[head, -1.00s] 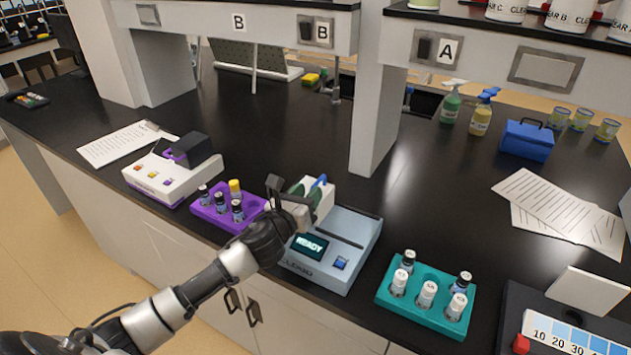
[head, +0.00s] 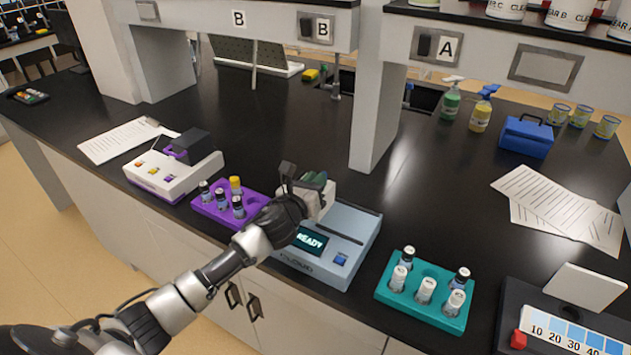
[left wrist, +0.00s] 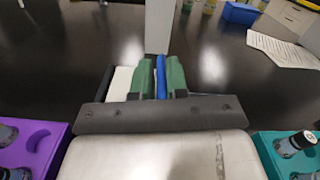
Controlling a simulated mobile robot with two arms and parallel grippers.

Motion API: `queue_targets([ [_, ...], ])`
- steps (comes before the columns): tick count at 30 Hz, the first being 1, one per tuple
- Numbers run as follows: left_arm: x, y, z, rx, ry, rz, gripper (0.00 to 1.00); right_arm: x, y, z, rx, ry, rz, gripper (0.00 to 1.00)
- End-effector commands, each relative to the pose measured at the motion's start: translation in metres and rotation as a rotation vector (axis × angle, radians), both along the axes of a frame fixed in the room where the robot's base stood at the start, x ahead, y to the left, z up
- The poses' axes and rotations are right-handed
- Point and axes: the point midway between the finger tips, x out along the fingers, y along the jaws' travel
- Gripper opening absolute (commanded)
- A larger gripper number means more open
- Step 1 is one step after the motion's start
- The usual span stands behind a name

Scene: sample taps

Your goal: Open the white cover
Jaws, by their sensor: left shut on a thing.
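The white cover (head: 327,203) stands on the pale blue device (head: 357,222) with the READY display, mostly hidden behind my left gripper. My left gripper (head: 314,181) is at the cover. In the left wrist view, its green fingers (left wrist: 160,78) are shut on a blue tab (left wrist: 161,76) at the cover. How far the cover is tilted I cannot tell. My right gripper is not in view.
A purple rack (head: 209,207) with vials is close left of the device. A teal rack (head: 440,312) with vials is to the right. A shelf pillar (head: 376,120) rises behind the device. A white and purple device (head: 150,181) stands farther left.

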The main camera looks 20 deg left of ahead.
Motion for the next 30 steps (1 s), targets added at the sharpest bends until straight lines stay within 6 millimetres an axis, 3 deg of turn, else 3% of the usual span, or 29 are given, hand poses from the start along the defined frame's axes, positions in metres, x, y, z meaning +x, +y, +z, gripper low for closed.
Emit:
queue_targets([
  [5,0.000,-0.005,0.000,-0.005,0.001,0.000,0.00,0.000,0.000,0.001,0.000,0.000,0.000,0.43],
  [15,-0.006,-0.076,0.000,-0.010,0.003,-0.002,0.00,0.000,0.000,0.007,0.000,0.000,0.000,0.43],
  [18,-0.007,-0.087,0.000,-0.009,0.003,0.001,0.00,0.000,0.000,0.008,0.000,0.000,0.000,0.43],
  [28,-0.007,-0.090,0.000,-0.006,0.002,0.003,0.00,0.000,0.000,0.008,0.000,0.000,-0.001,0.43],
  [29,-0.007,-0.090,0.000,-0.006,0.002,0.003,0.17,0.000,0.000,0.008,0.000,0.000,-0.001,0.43],
  [30,-0.007,-0.090,0.000,-0.006,0.001,0.003,0.23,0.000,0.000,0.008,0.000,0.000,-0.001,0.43],
])
